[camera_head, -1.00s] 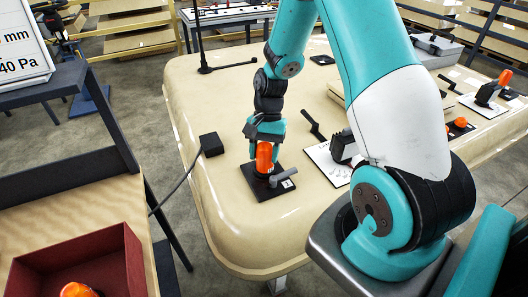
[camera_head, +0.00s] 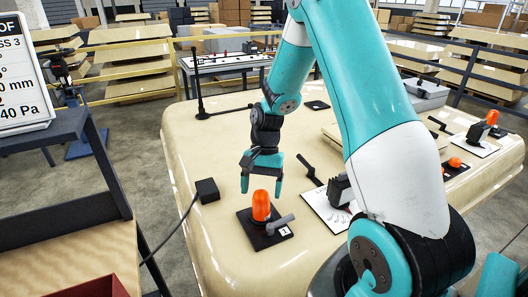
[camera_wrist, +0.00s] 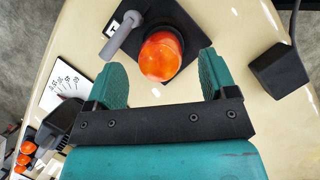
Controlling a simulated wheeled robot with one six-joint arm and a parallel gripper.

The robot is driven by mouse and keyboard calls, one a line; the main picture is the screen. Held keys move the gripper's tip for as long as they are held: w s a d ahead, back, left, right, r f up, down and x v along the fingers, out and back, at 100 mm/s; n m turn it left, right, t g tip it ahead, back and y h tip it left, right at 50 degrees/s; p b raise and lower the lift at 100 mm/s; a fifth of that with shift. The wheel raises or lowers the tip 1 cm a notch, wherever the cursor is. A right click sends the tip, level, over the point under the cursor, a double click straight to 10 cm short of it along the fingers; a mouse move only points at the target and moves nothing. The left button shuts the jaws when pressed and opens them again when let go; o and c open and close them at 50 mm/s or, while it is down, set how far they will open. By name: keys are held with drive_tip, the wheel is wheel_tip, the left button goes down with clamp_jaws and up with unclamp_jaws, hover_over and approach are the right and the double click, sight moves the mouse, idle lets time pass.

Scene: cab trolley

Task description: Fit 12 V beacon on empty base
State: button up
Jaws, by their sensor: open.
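An orange beacon (camera_head: 261,206) stands upright on a black square base plate (camera_head: 246,226) with a grey lever (camera_head: 281,222), on the cream cab roof. A small white label lies at the plate's corner. My gripper (camera_head: 262,184) is open and empty just above the beacon, its fingers apart and not touching it. In the wrist view the beacon (camera_wrist: 161,56) shows beyond the open fingers of my gripper (camera_wrist: 162,80). The print on the label is too small to read surely.
A black box (camera_head: 207,190) with a cable sits left of the beacon. A white card (camera_head: 322,207) with a black lever lies to the right. More orange beacons (camera_head: 455,162) stand at the far right. A red box (camera_head: 95,288) shows at bottom left.

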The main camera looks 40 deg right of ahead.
drive_tip(key=v, duration=1.4)
drive_tip(key=s+a+r+n+t+b, duration=0.15)
drive_tip(key=s+a+n, duration=0.25)
drive_tip(key=a, duration=0.4)
drive_tip(key=s+a+r+n, duration=0.25)
drive_tip(key=a+n, duration=0.25)
drive_tip(key=a, duration=0.4)
drive_tip(key=s+a+f+n+t, duration=0.1)
drive_tip(key=s+a+n, duration=0.7)
drive_tip(key=s, duration=0.5)
drive_tip(key=shift+s+a+n+y+b, duration=0.3)
drive_tip(key=shift+s+a+n+b, duration=0.05)
drive_tip(key=shift+a+n+b, duration=0.1)
drive_tip(key=shift+w, duration=0.15)
